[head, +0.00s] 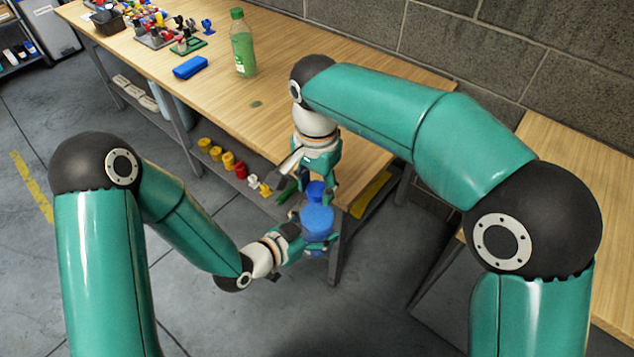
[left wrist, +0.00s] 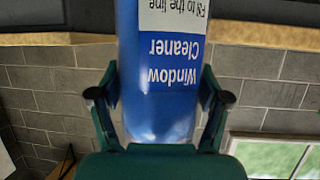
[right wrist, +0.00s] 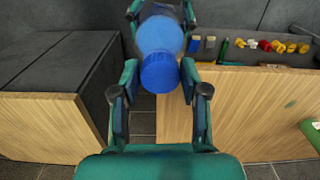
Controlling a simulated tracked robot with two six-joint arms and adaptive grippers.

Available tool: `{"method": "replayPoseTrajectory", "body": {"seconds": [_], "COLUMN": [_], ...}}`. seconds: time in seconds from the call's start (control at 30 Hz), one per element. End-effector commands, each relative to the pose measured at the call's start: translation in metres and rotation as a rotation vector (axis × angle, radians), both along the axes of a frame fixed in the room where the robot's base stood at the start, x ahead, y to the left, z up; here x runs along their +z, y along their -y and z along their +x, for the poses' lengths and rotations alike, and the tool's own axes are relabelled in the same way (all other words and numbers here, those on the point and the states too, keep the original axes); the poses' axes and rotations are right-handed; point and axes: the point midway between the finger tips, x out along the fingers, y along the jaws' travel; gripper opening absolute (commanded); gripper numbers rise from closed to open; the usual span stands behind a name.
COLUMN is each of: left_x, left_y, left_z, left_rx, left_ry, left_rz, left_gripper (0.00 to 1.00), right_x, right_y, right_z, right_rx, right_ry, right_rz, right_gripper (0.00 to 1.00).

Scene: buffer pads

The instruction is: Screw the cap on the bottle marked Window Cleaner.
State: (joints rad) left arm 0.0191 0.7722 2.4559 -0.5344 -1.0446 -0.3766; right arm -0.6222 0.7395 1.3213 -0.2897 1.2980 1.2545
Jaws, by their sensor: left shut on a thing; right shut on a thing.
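The blue bottle (head: 318,222) is held off the table, in front of the table's end. Its label in the left wrist view (left wrist: 172,68) reads "Window Cleaner", upside down there. My left gripper (head: 298,238) is shut on the bottle's body, with a finger on each side. A blue cap (head: 316,190) sits at the bottle's top, and it also shows in the right wrist view (right wrist: 159,72). My right gripper (head: 318,178) points down from above and is shut on the cap. The cap lines up with the bottle's neck; how tightly it is seated I cannot tell.
The wooden table (head: 300,55) carries a green bottle (head: 243,45), a blue block-like object (head: 190,67) and several small coloured parts at the far left. Several yellow and red pieces (head: 228,160) lie on the lower shelf. A block wall (head: 430,40) stands behind.

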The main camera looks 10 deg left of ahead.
Motion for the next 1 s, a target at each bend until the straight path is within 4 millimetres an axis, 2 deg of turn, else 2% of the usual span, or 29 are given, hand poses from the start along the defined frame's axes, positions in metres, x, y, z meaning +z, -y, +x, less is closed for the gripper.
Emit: {"method": "replayPoseTrajectory", "body": {"seconds": [0.13, 0.27, 0.8, 1.0], "left_x": [0.0016, 0.0015, 0.0013, 0.0013], "left_y": [0.0, 0.0, 0.0001, 0.0002], "left_z": [0.0008, 0.0008, 0.0006, 0.0005], "left_rx": [0.0, 0.0, 0.0, -0.001], "left_ry": [0.004, 0.004, 0.004, 0.003], "left_rz": [-0.001, -0.001, -0.001, -0.001], "left_gripper": [0.0, 0.0, 0.0, 0.0], "right_x": [0.0002, 0.0001, -0.0005, -0.0004], "right_y": [0.0, -0.0006, -0.002, -0.0017], "right_z": [0.0001, 0.0005, 0.0043, 0.0053], "right_rx": [-0.034, -0.197, -1.389, -1.663], "right_ry": [0.0, 0.0, -0.001, -0.001], "right_rz": [0.0, -0.001, -0.002, -0.002], "right_gripper": [0.34, 0.33, 0.33, 0.33]}}
